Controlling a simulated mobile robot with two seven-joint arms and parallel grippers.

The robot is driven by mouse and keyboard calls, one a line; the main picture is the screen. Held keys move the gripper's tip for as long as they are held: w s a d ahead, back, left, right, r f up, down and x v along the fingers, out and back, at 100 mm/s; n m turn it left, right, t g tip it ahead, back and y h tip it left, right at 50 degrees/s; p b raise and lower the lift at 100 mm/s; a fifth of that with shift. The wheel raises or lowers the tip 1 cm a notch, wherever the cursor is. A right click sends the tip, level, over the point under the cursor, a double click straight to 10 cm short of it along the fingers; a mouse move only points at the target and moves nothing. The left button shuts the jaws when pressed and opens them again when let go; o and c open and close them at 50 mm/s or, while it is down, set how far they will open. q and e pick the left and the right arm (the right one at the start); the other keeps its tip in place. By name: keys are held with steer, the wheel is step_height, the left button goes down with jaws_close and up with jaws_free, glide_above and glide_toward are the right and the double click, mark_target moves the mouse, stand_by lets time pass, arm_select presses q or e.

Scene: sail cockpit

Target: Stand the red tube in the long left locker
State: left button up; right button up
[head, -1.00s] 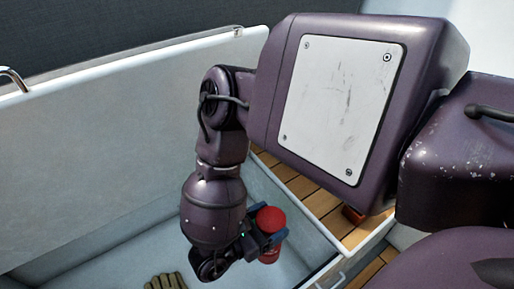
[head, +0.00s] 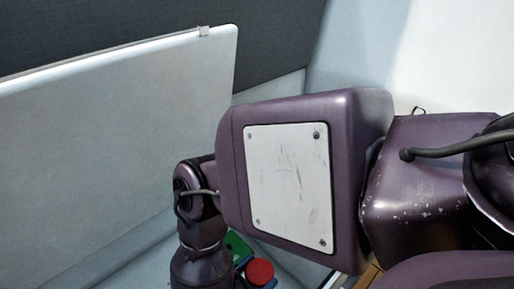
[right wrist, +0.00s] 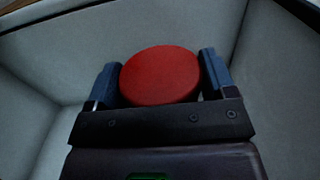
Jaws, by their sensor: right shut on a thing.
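The red tube shows its round red top in the head view (head: 260,271), low in the picture, and in the right wrist view (right wrist: 160,76). My right gripper (right wrist: 159,62) is shut on it, with one blue-grey finger on each side. The tube's lower part is hidden, so I cannot tell whether it touches the floor. The long left locker (head: 140,272) shows as a pale interior at the bottom of the head view. Its pale walls surround the tube in the right wrist view. My left gripper is not in view.
A tall pale panel (head: 110,150), apparently the raised locker lid, stands at the left. A green item (head: 236,246) lies just behind the tube. Wooden slats (head: 366,277) show at the lower right. My right arm hides much of the middle.

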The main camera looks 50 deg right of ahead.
step_height(320, 180, down, 4)
steer(key=shift+s+r+b, duration=0.1)
steer(key=shift+r+b, duration=0.1)
steer(key=shift+b, duration=0.35)
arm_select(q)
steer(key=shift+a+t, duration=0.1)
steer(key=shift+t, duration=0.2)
arm_select(e)
steer(key=shift+r, duration=0.1)
steer(key=o, duration=1.5)
